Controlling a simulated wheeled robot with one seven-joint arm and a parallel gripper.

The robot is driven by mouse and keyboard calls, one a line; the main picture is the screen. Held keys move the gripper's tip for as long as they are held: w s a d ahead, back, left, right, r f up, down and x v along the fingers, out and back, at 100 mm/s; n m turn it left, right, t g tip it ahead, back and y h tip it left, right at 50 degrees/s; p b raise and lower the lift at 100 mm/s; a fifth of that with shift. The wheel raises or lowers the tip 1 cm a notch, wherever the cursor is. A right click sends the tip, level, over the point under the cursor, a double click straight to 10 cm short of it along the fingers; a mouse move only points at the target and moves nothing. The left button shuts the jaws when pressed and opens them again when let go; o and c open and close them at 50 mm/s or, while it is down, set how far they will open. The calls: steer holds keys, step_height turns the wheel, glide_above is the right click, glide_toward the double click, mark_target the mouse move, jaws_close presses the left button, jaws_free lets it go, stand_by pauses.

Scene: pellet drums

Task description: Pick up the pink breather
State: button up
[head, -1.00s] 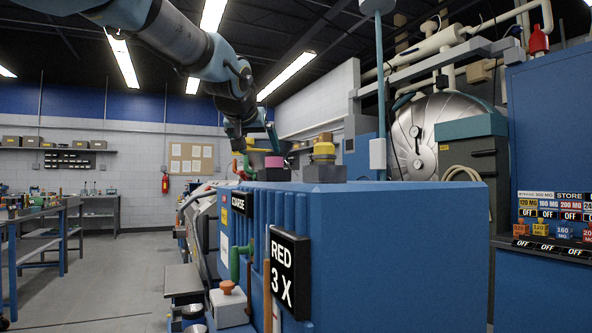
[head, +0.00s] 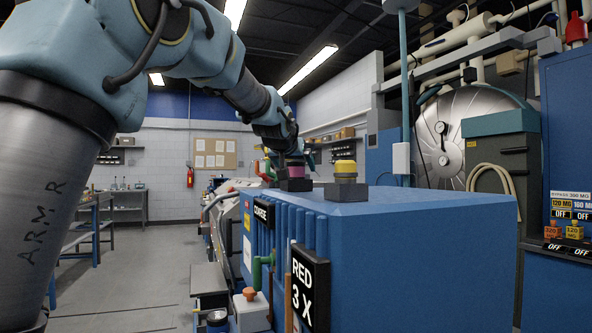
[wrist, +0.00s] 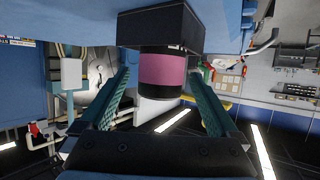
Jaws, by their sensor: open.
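The pink breather (head: 296,172) stands on a dark square block on top of the blue cabinet (head: 420,225). In the wrist view, which is upside down, the pink breather (wrist: 163,70) shows as a pink band with dark ends, hanging from its block. My gripper (head: 293,159) is above it in the head view. In the wrist view my gripper (wrist: 160,72) is open, its teal fingers on either side of the breather, with visible gaps. Contact cannot be seen, and the breather's top is partly dark against the gripper.
A yellow breather (head: 345,168) stands on its own dark block (head: 346,191) just right of the pink one. A thin blue pole (head: 405,100) rises behind the cabinet. Vertical pipes and a "RED 3 X" sign (head: 309,284) are on the cabinet's near side.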

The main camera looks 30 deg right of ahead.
steer(key=shift+w+d, duration=0.1)
steer(key=shift+d, duration=0.05)
jaws_close()
stand_by(0.8)
